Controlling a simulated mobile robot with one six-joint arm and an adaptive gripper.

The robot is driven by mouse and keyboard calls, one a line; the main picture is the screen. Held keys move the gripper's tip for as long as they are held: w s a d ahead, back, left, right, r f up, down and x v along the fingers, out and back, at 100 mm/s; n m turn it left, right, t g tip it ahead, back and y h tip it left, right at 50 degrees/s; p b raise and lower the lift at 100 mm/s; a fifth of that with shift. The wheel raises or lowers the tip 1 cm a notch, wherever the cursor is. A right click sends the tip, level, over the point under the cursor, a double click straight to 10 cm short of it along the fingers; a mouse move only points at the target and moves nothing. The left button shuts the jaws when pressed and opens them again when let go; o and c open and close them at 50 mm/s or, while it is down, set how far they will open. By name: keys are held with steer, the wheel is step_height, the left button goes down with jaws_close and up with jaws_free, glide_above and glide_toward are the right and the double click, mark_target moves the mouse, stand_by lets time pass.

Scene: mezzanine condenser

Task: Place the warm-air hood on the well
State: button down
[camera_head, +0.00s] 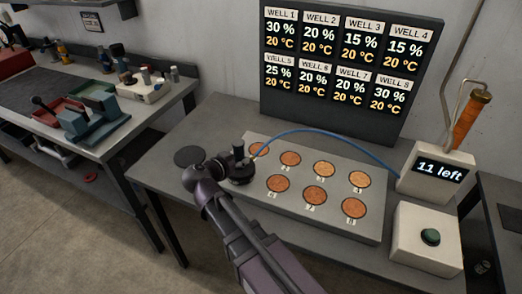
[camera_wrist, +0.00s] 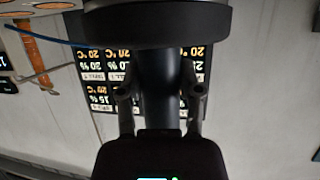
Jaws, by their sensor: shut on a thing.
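My gripper (camera_head: 236,160) is shut on the warm-air hood (camera_head: 241,178), a dark round piece with a blue hose (camera_head: 325,133). In the wrist view the gripper (camera_wrist: 160,92) has a finger on each side of the hood's upright stem, and the hood's wide dark disc (camera_wrist: 155,22) fills the top. The hood is at the left end of a grey plate (camera_head: 300,212) with two rows of round copper-coloured wells. It hides the near-left well place and part of the far-left well (camera_head: 260,147). I cannot tell whether the hood touches the plate.
A board (camera_head: 350,65) lists percentages and 20 °C for wells 1 to 8. A white box (camera_head: 437,172) shows what looks like "11 left". A green button (camera_head: 430,237) sits on another box. A flat black disc (camera_head: 189,156) lies left of the plate. An orange-handled tool (camera_head: 470,118) hangs right.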

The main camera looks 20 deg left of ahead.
steer(key=w+d+r+m+h+p, duration=0.1)
steer(key=w+d+r+p, duration=0.1)
steer(key=d, duration=0.6)
steer(key=shift+w+d+r+p, duration=0.15)
steer(key=shift+d+r+p, duration=0.25)
steer(key=shift+r+p, duration=0.25)
steer(key=w+a, duration=0.3)
steer(key=w, duration=0.3)
steer(key=w+a+f+b, duration=0.1)
steer(key=w+a, duration=0.3)
steer(key=w, duration=0.2)
steer(key=shift+w+a+f, duration=0.2)
steer(key=shift+w+a, duration=0.1)
steer(key=shift+w+a+f+b, duration=0.1)
steer(key=shift+w+f+b, duration=0.1)
steer(key=shift+f+b, duration=0.45)
steer(key=shift+w+a+f+b, duration=0.15)
steer(key=shift+f+b, duration=0.45)
steer(key=shift+b, duration=0.15)
steer(key=shift+w+a+f+b, duration=0.1)
steer(key=shift+w+f+b, duration=0.1)
steer(key=shift+f+b, duration=0.45)
steer(key=shift+f, duration=0.1)
